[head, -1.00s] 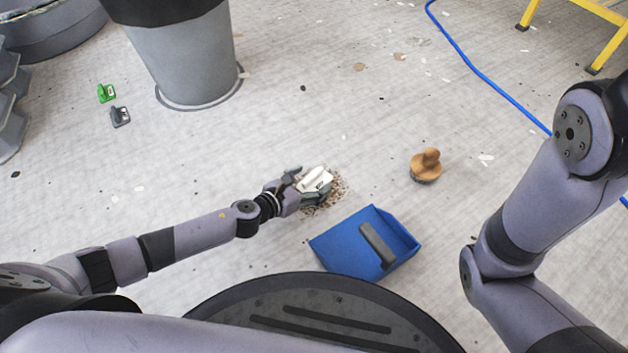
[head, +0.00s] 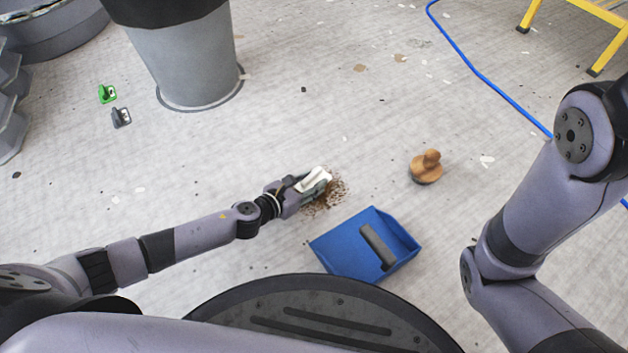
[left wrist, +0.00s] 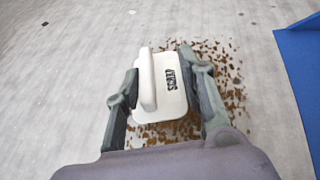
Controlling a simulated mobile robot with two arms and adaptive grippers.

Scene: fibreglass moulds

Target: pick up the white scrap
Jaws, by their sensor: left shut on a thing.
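The white scrap (head: 314,179) is a small pale block with a raised grip and dark lettering. It also shows in the left wrist view (left wrist: 172,100), between the two fingers. My left gripper (head: 312,183) is shut on it, with one finger on each side, above a patch of brown crumbs (head: 326,198). I cannot tell whether the scrap touches the floor. My right arm shows at the right of the head view, but its gripper is out of the picture.
A blue dustpan (head: 345,246) lies just right of and nearer than the crumbs. A wooden-handled brush (head: 426,168) stands farther right. A grey bin (head: 190,65) stands at the back left, with a green piece (head: 107,93) and a grey piece (head: 121,117) beside it. A blue hose (head: 480,75) crosses the back right.

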